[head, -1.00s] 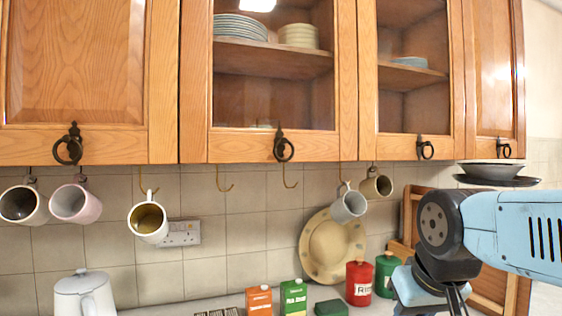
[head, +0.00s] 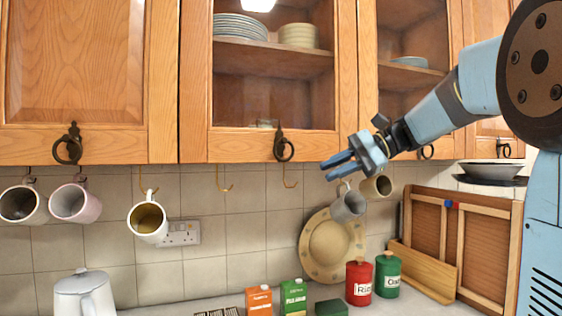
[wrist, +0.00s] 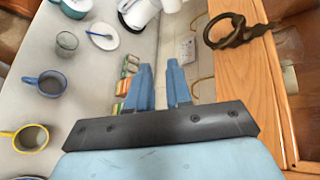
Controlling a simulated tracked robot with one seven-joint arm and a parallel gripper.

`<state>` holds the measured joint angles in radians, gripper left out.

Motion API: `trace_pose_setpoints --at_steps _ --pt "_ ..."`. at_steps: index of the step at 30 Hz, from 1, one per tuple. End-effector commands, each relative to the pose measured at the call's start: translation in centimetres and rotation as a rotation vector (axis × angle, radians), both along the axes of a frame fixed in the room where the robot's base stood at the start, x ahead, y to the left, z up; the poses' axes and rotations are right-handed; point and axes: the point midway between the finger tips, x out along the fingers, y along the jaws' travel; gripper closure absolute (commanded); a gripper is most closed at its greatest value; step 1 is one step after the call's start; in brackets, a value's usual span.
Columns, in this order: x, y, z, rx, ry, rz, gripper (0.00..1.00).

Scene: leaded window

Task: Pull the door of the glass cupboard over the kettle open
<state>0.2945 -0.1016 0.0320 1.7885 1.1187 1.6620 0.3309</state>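The glass cupboard door (head: 195,85) has a wooden frame, shut, with plates and bowls behind its pane. A dark ring handle (head: 284,146) hangs at its bottom edge. The white kettle (head: 84,294) stands at lower left, below the solid wooden door and left of the glass one. My gripper (head: 328,170) is right of and slightly below the ring handle, apart from it, fingers pointing left. In the wrist view my gripper (wrist: 161,72) has a gap between its fingers and holds nothing. A dark ring handle (wrist: 238,34) shows there at upper right, beyond the fingertips.
Mugs (head: 148,220) hang from hooks under the cupboards; a grey mug (head: 349,204) hangs just below my gripper. A second glass door (head: 370,80) is to the right. Cartons (head: 293,298) and a red tin (head: 359,283) stand on the counter.

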Motion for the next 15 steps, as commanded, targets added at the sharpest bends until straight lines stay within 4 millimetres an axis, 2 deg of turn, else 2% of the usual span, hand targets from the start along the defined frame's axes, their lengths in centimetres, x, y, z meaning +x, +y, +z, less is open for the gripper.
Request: trace_pose_setpoints --at_steps 1,3,6,11,15 --pt "1.2 -0.5 1.0 0.052 0.009 0.005 0.80" --pt "2.3 -1.1 2.3 0.115 0.019 0.014 0.80" --pt "3.3 -1.8 3.7 0.181 0.026 0.029 0.80" --pt "4.0 -2.1 4.6 0.225 0.029 0.040 0.80" --pt "4.0 -1.0 4.4 0.230 0.030 0.043 0.80"
